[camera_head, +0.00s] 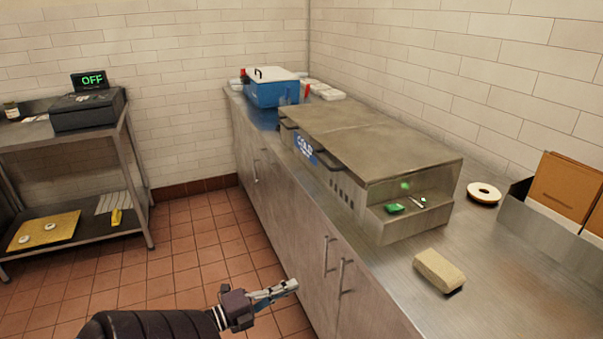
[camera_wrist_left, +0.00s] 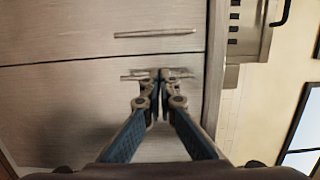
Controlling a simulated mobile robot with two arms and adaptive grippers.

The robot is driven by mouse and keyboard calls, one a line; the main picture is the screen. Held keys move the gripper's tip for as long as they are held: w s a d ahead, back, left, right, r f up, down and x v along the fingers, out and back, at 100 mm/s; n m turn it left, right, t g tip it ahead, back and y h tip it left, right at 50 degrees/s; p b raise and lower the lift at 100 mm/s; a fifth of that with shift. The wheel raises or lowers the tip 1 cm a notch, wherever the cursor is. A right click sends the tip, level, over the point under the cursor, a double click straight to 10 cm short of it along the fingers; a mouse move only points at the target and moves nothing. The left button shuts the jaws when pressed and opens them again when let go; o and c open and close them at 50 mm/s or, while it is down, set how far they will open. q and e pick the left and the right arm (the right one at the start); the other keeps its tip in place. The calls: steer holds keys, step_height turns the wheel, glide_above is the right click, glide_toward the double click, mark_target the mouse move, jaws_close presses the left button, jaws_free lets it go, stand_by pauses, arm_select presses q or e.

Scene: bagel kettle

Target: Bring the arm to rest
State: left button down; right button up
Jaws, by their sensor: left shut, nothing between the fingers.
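My left gripper (camera_head: 276,291) is low in the head view, in front of the steel cabinet doors and below the counter's edge. Its fingers are shut and empty. In the left wrist view the two fingertips (camera_wrist_left: 160,74) meet in front of a cabinet front with bar handles (camera_wrist_left: 155,34). The fingertips overlap a handle in that view; I cannot tell whether they touch it. My right gripper is in neither view.
The steel counter (camera_head: 480,270) carries a cold unit (camera_head: 370,145), a blue cooler (camera_head: 272,93), a tan block (camera_head: 439,270), a tape roll (camera_head: 484,193) and a cardboard box (camera_head: 565,185). A steel shelf (camera_head: 137,190) stands left. The tiled floor (camera_head: 190,255) between is clear.

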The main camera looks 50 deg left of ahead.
arm_select(q)
steer(key=shift+s, duration=0.35)
steer(key=s+d+f+n+g+y, duration=0.1)
steer(key=s+d+f+n+g, duration=0.25)
steer(key=f, duration=0.65)
steer(key=s+d+f+n+g+y, duration=0.15)
steer(key=s+f+n, duration=0.25)
steer(key=f, duration=0.6)
steer(key=s+d+f+n+g+y, duration=0.1)
steer(key=s+d+f+n+g, duration=0.25)
steer(key=f, duration=0.75)
steer(key=s+d+f+n+g+h, duration=0.1)
steer(key=s+d+f+n+g, duration=0.2)
steer(key=s+d+f, duration=0.4)
steer(key=s+d+f+n+g, duration=0.2)
steer(key=s+d+f+g, duration=0.3)
steer(key=s+d, duration=0.6)
step_height(320, 180, down, 2)
steer(key=shift+d+f+n+h+p, duration=0.2)
steer(key=shift+d+n+h+p, duration=0.2)
steer(key=shift+d, duration=0.65)
